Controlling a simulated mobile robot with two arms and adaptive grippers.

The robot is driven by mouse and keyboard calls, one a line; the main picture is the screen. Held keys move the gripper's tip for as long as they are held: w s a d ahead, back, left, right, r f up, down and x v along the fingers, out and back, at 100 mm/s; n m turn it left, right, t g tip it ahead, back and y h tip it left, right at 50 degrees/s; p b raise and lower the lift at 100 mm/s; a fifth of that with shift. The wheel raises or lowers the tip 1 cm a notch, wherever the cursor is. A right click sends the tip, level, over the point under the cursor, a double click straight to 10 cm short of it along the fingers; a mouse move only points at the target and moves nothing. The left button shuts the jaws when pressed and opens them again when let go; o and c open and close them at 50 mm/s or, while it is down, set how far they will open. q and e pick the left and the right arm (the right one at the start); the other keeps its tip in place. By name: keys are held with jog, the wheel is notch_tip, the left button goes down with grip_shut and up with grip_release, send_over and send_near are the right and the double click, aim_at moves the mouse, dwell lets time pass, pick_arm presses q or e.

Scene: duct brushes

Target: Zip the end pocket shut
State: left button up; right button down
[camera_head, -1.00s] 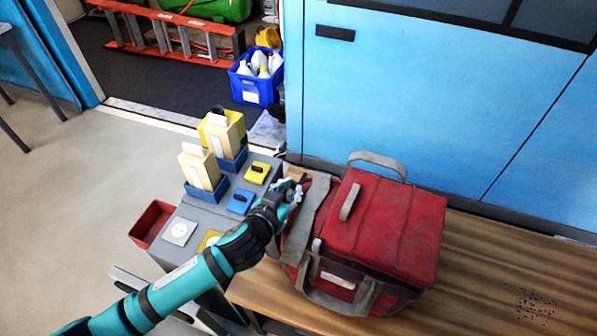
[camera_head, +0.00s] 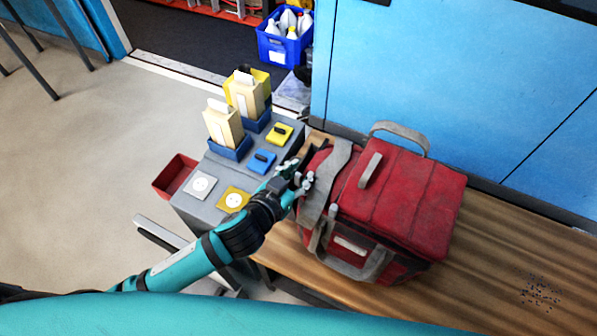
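A red bag (camera_head: 405,205) with grey handles and straps stands on a wooden bench. Its end with the grey flap (camera_head: 322,190) faces left, toward the grey cabinet. My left gripper (camera_head: 303,179) is at that left end, close against the bag's upper left edge. Its fingers are small and partly overlapped here, so I cannot tell whether they are open or shut, or whether they touch the bag. The end pocket and its zip are not clearly visible, hidden by the angle and the gripper. My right gripper is not in view.
A grey cabinet (camera_head: 185,208) with boxes, blue and yellow blocks and socket plates stands left of the bench (camera_head: 490,265). A red bin (camera_head: 174,176) sits beside it. A blue wall (camera_head: 450,75) runs behind the bag. The bench's right part is mostly clear.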

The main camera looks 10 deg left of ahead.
pick_arm(q)
jog(key=shift+o, duration=0.8)
jog(key=v, duration=1.2)
